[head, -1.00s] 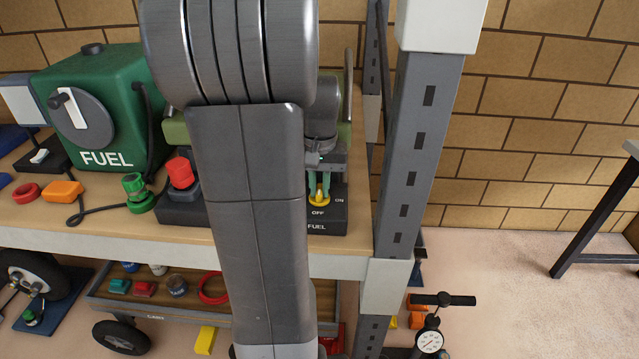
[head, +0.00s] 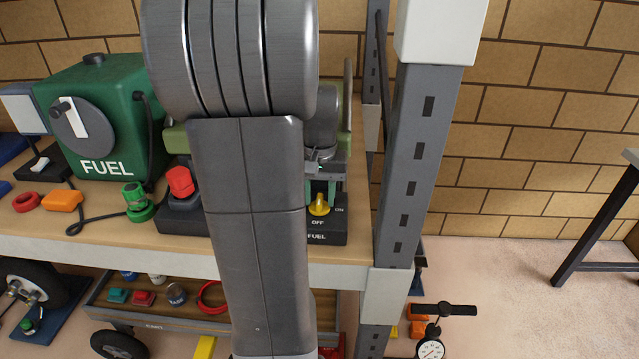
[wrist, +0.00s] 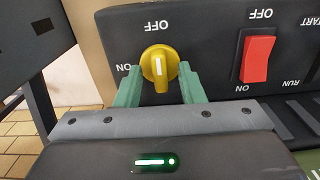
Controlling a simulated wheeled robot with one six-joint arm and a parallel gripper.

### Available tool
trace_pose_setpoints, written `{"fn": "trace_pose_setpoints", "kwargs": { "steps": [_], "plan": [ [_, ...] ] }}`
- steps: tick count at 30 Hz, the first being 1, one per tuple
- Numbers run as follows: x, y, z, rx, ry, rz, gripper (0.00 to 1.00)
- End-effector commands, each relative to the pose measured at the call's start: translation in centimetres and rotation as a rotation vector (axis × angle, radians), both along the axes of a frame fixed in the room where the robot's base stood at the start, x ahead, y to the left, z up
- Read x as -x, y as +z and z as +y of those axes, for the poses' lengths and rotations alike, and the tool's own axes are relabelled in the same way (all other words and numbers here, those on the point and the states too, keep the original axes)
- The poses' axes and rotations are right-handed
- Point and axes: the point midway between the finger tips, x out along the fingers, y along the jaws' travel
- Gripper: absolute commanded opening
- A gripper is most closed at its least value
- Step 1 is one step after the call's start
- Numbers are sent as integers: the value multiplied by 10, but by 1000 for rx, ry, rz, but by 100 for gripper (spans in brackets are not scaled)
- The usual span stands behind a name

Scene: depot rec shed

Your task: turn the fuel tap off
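The fuel tap is a yellow knob (head: 319,206) on a black FUEL panel (head: 327,237), with OFF in front of it and ON to its right. In the wrist view, upside down, the knob (wrist: 159,66) has its white-marked handle in line with OFF, across from ON at the left. The marked part lies on the side away from OFF. My gripper (head: 320,191) is at the knob from behind. In the wrist view its green fingers (wrist: 160,90) stand on either side of the handle, with gaps at both sides. It is open and holds nothing.
A red rocker switch (wrist: 258,60) sits beside the tap. On the bench are a red knob (head: 180,182), a green valve (head: 137,203) and a green FUEL tank (head: 98,120). A grey post (head: 415,150) stands close to the right of the tap.

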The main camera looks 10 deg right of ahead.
Motion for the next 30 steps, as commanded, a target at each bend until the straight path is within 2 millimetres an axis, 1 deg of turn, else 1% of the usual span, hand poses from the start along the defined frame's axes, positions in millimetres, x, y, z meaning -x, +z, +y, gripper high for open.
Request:
{"fn": "trace_pose_setpoints", "kwargs": {
  "steps": [2,5,12,15,18,21,24,30],
  "plan": [
    [-1,7,0,1,0,-2,35],
    [-1,23,0,0,0,-5,35],
    [-1,79,0,1,0,-6,35],
    [-1,100,0,1,0,-6,35],
    [-1,117,0,0,0,-5,35],
    [-1,128,0,1,0,-4,35],
    [0,134,0,0,0,-1,35],
    [0,137,0,0,0,-1,35]
  ]
}}
